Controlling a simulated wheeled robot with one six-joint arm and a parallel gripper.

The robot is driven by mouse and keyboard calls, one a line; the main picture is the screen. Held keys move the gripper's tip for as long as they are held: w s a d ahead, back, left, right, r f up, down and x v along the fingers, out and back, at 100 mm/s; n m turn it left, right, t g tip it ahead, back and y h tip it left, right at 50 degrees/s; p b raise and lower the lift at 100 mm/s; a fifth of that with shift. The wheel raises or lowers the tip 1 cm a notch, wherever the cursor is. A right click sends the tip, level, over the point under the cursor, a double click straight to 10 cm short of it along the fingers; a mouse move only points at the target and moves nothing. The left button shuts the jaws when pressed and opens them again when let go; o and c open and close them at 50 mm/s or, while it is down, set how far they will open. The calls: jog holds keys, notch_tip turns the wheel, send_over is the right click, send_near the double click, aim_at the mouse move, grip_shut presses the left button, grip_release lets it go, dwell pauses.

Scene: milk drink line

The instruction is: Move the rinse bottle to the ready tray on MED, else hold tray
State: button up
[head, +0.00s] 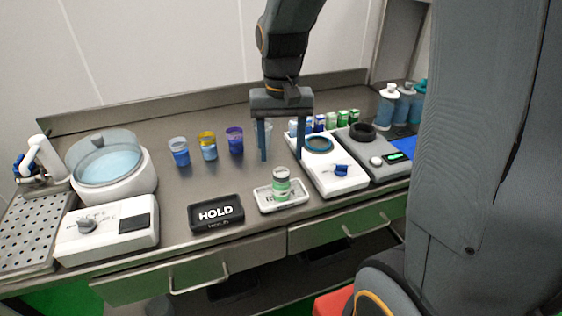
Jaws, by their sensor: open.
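My gripper (282,157) points down over the middle of the counter. Its two fingers are apart, with nothing held between them. A small bottle with a green band and pale cap (281,184) stands upright on a white tray (299,196), below and in front of my gripper. I cannot tell whether it is the rinse bottle; its label is too small to read. The bottle hides part of the tray's lettering. The black tray marked HOLD (234,217) lies to its left and looks empty. The dial (87,225) on the left white unit is too small to read.
Cups with blue, yellow and purple (235,141) stand behind the trays. A white device with a blue knob (341,170) and a grey device with a green display (393,157) are at right. Small bottles and pump bottles (387,107) stand behind. A round lidded bath (108,165) is left.

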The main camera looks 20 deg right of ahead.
jog(key=shift+s, duration=0.3)
jog(key=s+f+n+t, duration=0.1)
jog(key=s+f+n, duration=0.2)
jog(key=s+f, duration=0.2)
jog(key=s, duration=0.3)
jog(key=shift+s, duration=0.4)
dwell(0.3)
